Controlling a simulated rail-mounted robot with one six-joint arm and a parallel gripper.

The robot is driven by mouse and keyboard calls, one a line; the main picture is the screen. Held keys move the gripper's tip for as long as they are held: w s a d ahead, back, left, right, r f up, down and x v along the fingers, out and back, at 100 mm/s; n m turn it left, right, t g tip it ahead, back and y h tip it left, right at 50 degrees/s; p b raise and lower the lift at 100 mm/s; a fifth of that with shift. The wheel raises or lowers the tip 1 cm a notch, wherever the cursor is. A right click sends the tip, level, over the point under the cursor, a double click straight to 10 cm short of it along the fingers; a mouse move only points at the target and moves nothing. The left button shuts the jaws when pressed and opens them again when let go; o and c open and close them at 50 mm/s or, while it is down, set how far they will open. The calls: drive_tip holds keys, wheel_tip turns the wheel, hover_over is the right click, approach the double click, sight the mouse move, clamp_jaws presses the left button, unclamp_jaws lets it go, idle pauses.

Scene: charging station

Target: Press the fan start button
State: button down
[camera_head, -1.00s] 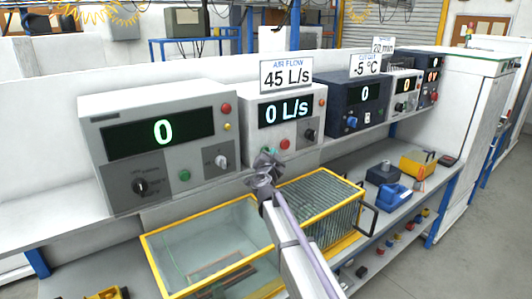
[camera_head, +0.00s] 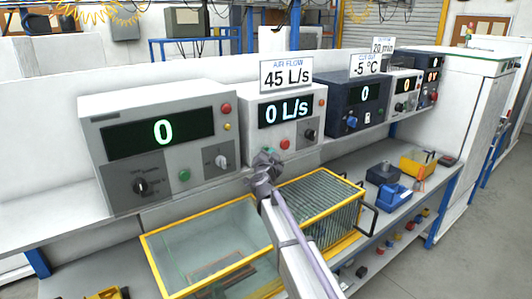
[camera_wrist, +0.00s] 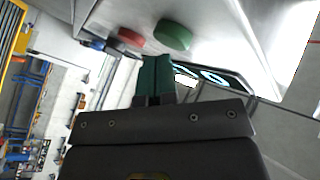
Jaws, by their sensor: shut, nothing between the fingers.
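The fan unit is a light grey box (camera_head: 255,108) on the shelf under an "AIR FLOW 45 L/s" sign (camera_head: 286,73). Its display (camera_head: 286,111) reads 0 L/s. A green button (camera_wrist: 172,36) and a red button (camera_wrist: 130,38) stand out from its front in the wrist view. In the head view the red button (camera_head: 285,143) is clear, and the green one is mostly hidden behind my gripper (camera_head: 264,160). My gripper is shut and empty, just in front of the panel. In the wrist view its fingertips (camera_wrist: 157,60) point toward the green button, seemingly with a small gap.
A grey unit (camera_head: 160,140) reading 0 stands to the left, with its own green button. A dark blue unit (camera_head: 348,90) stands to the right. Below are a yellow-rimmed glass tank (camera_head: 205,245) and a yellow-framed finned box (camera_head: 318,205), close under my arm.

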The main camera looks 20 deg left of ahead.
drive_tip(key=shift+w+a, duration=0.2)
drive_tip(key=shift+a, duration=0.1)
idle(0.4)
drive_tip(key=shift+s+d, duration=0.45)
drive_tip(key=shift+d, duration=0.2)
idle(0.3)
drive_tip(key=d, duration=0.1)
drive_tip(key=s+d, duration=0.1)
drive_tip(key=d, duration=0.1)
drive_tip(key=s+d, duration=0.1)
drive_tip(key=shift+s+d, duration=0.15)
drive_tip(key=shift+s, duration=0.1)
idle(0.6)
